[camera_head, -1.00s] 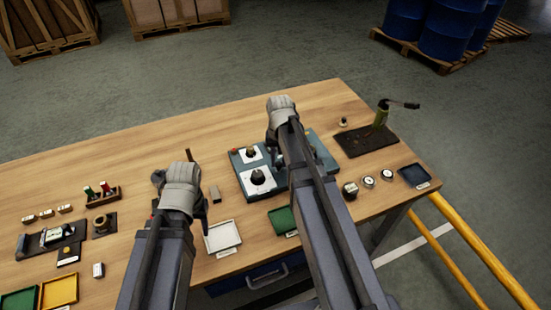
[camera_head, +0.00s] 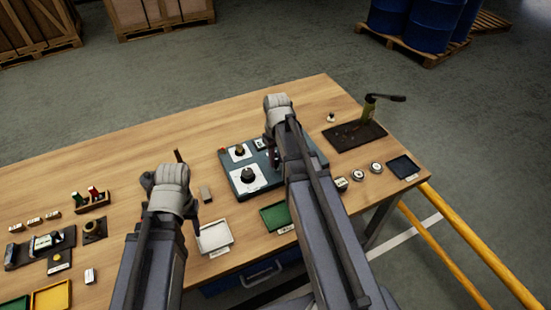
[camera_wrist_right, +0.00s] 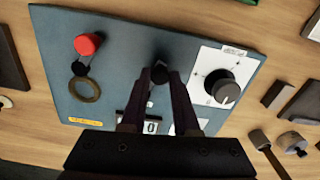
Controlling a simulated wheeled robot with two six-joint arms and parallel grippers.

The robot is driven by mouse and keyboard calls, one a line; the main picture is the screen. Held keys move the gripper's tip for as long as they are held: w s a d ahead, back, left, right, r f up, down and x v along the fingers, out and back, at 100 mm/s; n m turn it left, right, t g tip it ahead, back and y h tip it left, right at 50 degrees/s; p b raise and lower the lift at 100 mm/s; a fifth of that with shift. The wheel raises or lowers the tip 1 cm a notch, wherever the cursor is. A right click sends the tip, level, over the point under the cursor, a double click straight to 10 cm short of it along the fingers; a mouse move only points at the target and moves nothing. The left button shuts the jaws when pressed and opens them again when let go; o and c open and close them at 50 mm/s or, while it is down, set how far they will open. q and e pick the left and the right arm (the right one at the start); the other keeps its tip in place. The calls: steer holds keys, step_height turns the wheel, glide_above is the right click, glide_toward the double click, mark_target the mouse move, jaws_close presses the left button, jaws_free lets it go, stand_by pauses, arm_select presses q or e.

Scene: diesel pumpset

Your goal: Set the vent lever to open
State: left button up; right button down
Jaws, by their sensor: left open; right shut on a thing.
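The blue-grey control panel (camera_head: 232,186) lies on the wooden bench, and my right gripper (camera_head: 277,110) is over its far right part. In the right wrist view, my right gripper (camera_wrist_right: 160,84) is shut on a dark, round-ended handle (camera_wrist_right: 160,73) that stands on the panel. It appears to be the vent lever; its label is not readable, and the fingers hide its lower part. A white plate marked 0 (camera_wrist_right: 151,127) is partly hidden beneath the gripper. My left gripper (camera_head: 170,180) is open above the bench, left of the panel.
The panel also has a black knob on a white plate (camera_wrist_right: 226,88) and a red knob (camera_wrist_right: 88,44) beside a brass ring (camera_wrist_right: 84,90). A white tray (camera_head: 214,236) and green tray (camera_head: 276,216) lie near the front edge. The back left bench is clear.

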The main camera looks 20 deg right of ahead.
mark_target(277, 162)
stand_by(0.3)
steer(key=c, duration=0.7)
jaws_free()
steer(key=shift+o, duration=0.2)
step_height(277, 162, up, 8)
steer(key=p, duration=0.8)
arm_select(q)
step_height(277, 162, up, 8)
steer(key=shift+f, duration=0.15)
arm_select(e)
steer(key=shift+f, duration=0.1)
